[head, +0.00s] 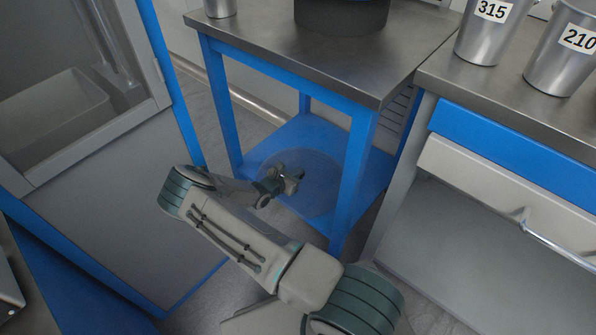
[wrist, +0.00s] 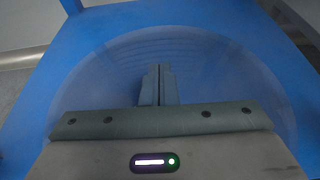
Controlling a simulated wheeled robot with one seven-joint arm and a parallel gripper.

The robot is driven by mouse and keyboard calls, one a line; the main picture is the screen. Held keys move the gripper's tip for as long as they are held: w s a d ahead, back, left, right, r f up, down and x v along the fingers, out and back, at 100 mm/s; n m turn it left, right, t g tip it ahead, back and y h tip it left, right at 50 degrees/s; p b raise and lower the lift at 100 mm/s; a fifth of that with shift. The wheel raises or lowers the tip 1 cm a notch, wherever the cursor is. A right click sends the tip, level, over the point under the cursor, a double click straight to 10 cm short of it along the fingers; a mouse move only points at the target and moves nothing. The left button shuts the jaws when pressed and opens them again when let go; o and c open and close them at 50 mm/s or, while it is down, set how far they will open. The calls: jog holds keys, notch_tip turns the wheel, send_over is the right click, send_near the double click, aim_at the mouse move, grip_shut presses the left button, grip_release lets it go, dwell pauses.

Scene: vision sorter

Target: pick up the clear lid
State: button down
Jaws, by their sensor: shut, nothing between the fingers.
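The clear lid (head: 318,172) is a large round see-through disc on the blue lower shelf (head: 300,138) of a small table. In the wrist view the lid (wrist: 220,62) fills most of the picture, with faint curved lines across it and the blue shelf (wrist: 30,105) around it. My gripper (head: 292,180) is over the lid's near left part in the head view. In the wrist view my gripper (wrist: 158,72) has its fingers together, pointing at the lid, with nothing between them. I cannot tell whether the fingertips touch the lid.
The table's steel top (head: 270,35) is above the shelf and carries a dark round pot (head: 340,18). Blue legs (head: 352,185) frame the opening. A steel counter (head: 500,85) with cups marked 315 (head: 485,35) and 210 (head: 562,55) is at right. A glass-fronted cabinet (head: 110,190) is at left.

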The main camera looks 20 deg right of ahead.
jog(key=shift+s+a+r+p, duration=0.15)
jog(key=shift+r+p, duration=0.2)
jog(key=shift+p, duration=0.35)
